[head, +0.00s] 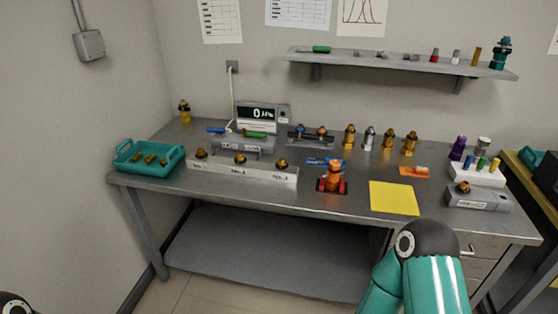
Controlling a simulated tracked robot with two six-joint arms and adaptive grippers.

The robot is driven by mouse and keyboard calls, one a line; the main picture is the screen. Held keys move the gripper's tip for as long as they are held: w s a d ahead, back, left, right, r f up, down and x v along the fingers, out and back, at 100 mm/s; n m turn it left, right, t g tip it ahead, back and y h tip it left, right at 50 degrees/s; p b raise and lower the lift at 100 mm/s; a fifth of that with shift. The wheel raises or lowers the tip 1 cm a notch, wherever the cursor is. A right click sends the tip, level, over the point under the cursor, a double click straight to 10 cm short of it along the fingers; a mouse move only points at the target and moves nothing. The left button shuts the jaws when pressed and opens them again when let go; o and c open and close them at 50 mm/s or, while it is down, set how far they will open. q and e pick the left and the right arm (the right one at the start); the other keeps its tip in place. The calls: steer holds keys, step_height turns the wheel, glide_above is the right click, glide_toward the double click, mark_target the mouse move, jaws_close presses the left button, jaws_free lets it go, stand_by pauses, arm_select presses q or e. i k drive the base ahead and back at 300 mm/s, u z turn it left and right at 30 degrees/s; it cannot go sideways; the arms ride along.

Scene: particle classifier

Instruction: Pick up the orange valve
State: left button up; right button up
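The orange valve (333,177) stands upright on the workbench, a little right of the bench's middle. Its foot is at a small dark base with red parts on both sides; I cannot tell whether it sits in this base or behind it. Blue pieces (322,162) lie just behind it. Nothing of mine touches the valve. My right arm shows only as a teal and dark link at the bottom right, in front of the bench. A dark bit at the bottom left corner is probably my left arm. Neither gripper is in view.
A long block with brass pieces (243,170) stands left of the valve. A yellow sheet (394,198) lies to its right. Several brass and silver fittings (369,139) stand behind. A teal tray (149,158) is far left, a grey box (478,197) far right. A shelf (400,62) hangs above.

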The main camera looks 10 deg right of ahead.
mark_target(332, 183)
steer(key=i, duration=1.2)
steer(key=z, duration=0.45)
